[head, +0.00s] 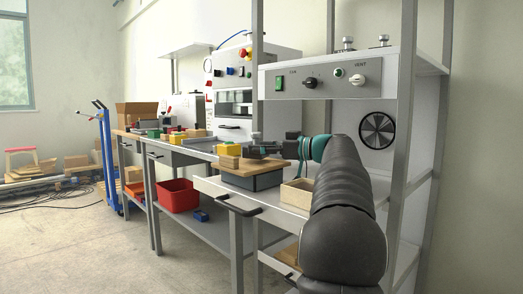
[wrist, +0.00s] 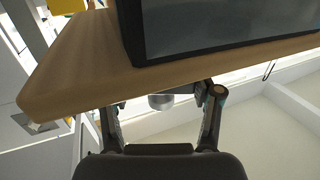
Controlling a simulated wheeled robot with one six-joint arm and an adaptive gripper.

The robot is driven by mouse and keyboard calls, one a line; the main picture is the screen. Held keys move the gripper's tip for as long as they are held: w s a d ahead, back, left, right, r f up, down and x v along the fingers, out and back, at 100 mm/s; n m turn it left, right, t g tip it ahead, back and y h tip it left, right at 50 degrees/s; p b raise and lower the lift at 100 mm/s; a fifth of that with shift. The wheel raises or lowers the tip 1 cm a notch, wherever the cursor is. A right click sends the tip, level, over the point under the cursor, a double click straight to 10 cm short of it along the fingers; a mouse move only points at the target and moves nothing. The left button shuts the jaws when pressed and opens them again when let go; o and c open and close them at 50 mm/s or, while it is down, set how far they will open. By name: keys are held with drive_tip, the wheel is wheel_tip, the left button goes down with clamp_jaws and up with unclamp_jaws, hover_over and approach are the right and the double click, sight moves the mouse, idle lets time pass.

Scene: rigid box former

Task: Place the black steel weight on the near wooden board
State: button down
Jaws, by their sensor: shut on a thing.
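The near wooden board (head: 250,167) lies flat on top of a dark grey bin (head: 252,181) on the near bench. My gripper (head: 279,149) is level, just above the board's right part. It is shut on a small dark thing (head: 262,150) that I take for the black steel weight; its outline merges with the jaws. I cannot tell whether it touches the board. In the wrist view the wooden board (wrist: 85,65) crosses the upper part and hides my fingertips. A dark-edged grey block (wrist: 225,25) adjoins it. A small silvery round thing (wrist: 160,101) shows between my fingers.
A yellow block (head: 230,149) is at the board's left back. An open light wooden box (head: 297,193) stands right of the bin. A control box (head: 325,77) hangs above on a shelf frame with upright posts. A red bin (head: 178,195) sits on the lower shelf. Floor is clear at front left.

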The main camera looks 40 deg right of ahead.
drive_tip(key=shift+d+f, duration=0.1)
drive_tip(key=shift+f, duration=0.65)
drive_tip(key=shift+c, duration=1.1)
unclamp_jaws()
drive_tip(key=shift+f, duration=0.15)
drive_tip(key=shift+b, duration=0.3)
drive_tip(key=shift+d+r+p, duration=0.1)
drive_tip(key=shift+r+p, duration=0.4)
drive_tip(key=shift+p, duration=0.1)
drive_tip(key=v, duration=0.5)
drive_tip(key=shift+s+d+r, duration=0.2)
drive_tip(key=shift+s+r, duration=0.05)
drive_tip(key=shift+s, duration=0.1)
drive_tip(key=shift+v, duration=0.8)
drive_tip(key=shift+a+r, duration=0.1)
drive_tip(key=shift+r, duration=0.1)
